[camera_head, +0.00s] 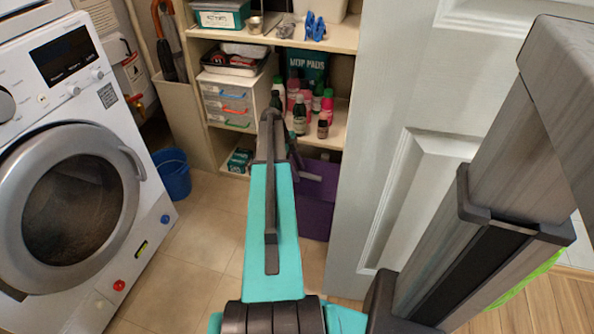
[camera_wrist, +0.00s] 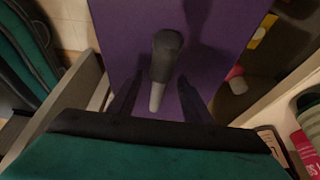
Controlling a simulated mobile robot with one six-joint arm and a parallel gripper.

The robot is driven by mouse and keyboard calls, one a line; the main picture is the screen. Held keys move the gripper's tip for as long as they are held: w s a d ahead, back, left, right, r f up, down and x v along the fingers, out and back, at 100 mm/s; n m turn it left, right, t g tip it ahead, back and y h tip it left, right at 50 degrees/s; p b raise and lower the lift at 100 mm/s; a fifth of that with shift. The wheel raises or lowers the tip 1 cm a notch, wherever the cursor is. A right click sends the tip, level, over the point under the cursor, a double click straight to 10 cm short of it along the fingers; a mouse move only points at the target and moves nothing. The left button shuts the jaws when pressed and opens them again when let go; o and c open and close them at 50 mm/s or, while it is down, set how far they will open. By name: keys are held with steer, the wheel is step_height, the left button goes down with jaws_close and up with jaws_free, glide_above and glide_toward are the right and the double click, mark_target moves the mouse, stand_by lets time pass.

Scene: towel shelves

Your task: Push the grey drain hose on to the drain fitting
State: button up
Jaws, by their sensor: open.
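My gripper (camera_wrist: 160,108) is open, with its two dark fingers apart in the wrist view. A dark grey rounded piece with a paler grey tip (camera_wrist: 158,92) lies between the fingers in that picture, in front of a purple surface; I cannot tell what it is or whether it is touched. In the head view my arm hides most of the gripper, near the purple box. I cannot make out the grey drain hose for certain. A white wall unit with red and yellow parts (camera_head: 134,88) stands right of the washer; I cannot tell whether the drain fitting is there.
The white washing machine (camera_head: 150,148) fills the left, with a blue bucket (camera_head: 173,177) beside it. Shelves (camera_head: 338,37) hold bottles and drawers. A purple box (camera_head: 318,212) stands below, left of a pale door (camera_head: 385,110). The tiled floor (camera_head: 200,240) between is clear.

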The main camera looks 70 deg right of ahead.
steer(key=p+v, duration=0.4)
steer(key=v, duration=0.9)
steer(key=shift+w+r, duration=0.15)
steer(key=shift+r, duration=0.2)
steer(key=w+a+f+n, duration=0.5)
steer(key=a+f, duration=0.2)
steer(key=a, duration=0.4)
steer(key=w+a+f+n, duration=0.5)
steer(key=a+f+n, duration=0.15)
steer(key=a, duration=0.45)
steer(key=w+a+f+n, duration=0.5)
steer(key=a+f, duration=0.2)
steer(key=a, duration=0.4)
steer(key=s+a+f+n, duration=0.2)
steer(key=a+f+n, duration=0.25)
steer(key=a, duration=0.55)
steer(key=s+a+f+n, duration=0.25)
steer(key=a+n, duration=0.25)
steer(key=a, duration=0.4)
steer(key=s+a+f+n, duration=0.4)
steer(key=s+a+n, duration=0.5)
steer(key=a, duration=0.6)
steer(key=shift+s+f, duration=0.25)
steer(key=shift+s, duration=0.5)
